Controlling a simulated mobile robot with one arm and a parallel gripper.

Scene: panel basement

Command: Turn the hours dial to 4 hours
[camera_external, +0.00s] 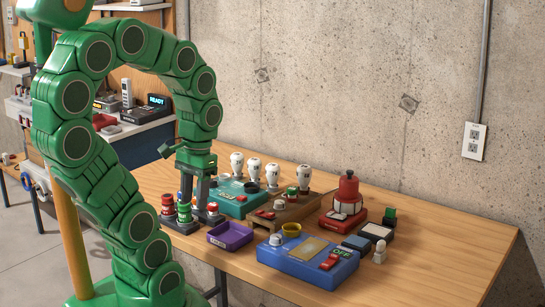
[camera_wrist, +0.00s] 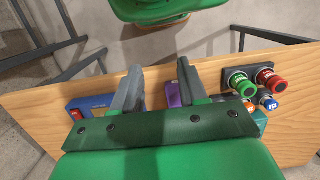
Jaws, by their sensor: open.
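My gripper (camera_external: 195,203) points down near the left part of the wooden table, above and beside a cluster of red and green knobs (camera_external: 184,212). Its two fingers are apart with nothing between them; they also show in the wrist view (camera_wrist: 158,78). No hour markings are legible, so I cannot tell which dial is the hours dial. A white knob (camera_external: 276,240) stands on a blue box (camera_external: 305,260) with a red switch and a green OFF sign. Another pale knob (camera_external: 279,206) sits on a brown box (camera_external: 297,213). Both are right of my gripper and apart from it.
A purple tray (camera_external: 230,236) lies between my gripper and the blue box. A red device (camera_external: 348,190) is farther right. The table's right end (camera_external: 465,235) is clear.

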